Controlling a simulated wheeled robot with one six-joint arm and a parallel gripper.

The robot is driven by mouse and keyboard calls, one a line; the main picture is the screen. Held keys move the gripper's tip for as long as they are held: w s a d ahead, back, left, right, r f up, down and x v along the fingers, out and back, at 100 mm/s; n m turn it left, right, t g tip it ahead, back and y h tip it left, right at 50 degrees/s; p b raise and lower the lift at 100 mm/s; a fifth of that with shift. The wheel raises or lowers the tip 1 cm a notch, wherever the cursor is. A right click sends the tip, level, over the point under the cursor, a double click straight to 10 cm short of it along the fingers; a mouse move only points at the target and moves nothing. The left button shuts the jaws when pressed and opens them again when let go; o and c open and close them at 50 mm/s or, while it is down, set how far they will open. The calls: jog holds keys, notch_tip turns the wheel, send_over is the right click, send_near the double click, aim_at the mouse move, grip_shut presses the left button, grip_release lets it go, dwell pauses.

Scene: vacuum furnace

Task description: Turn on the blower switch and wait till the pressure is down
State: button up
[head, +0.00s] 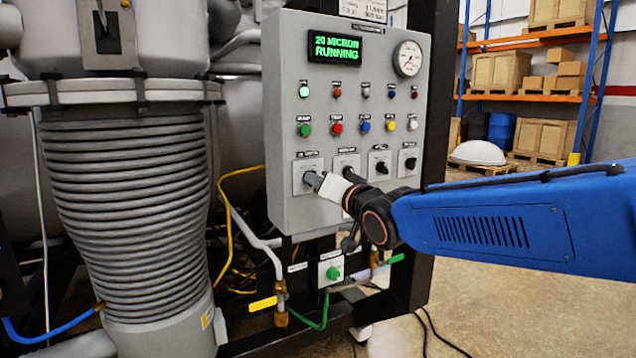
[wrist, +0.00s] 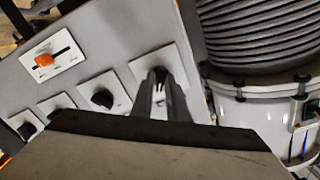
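A grey control panel (head: 285,120) carries a row of several black rotary switches on white plates. Their labels are too small to read, so I cannot tell which is the blower. My gripper (head: 314,180) is at the leftmost switch (head: 304,168). In the wrist view, my fingertips (wrist: 160,82) are close together at the dark knob on its white plate (wrist: 143,69); whether they clamp it is unclear. The knob is mostly hidden by the fingers. The green display (head: 336,47) reads "20 MICRON RUNNING". A round dial gauge (head: 408,58) sits to its right.
Colored lamps and buttons (head: 363,127) sit above the switches. The second switch (head: 347,165) is close to my wrist. A ribbed grey column (head: 128,195) stands left. Below are a yellow-handled valve (head: 263,304) and a green knob (head: 333,273). The floor at right is open.

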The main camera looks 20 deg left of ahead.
jog(key=shift+o, duration=0.8)
jog(key=v, duration=1.7)
jog(key=shift+d, duration=0.25)
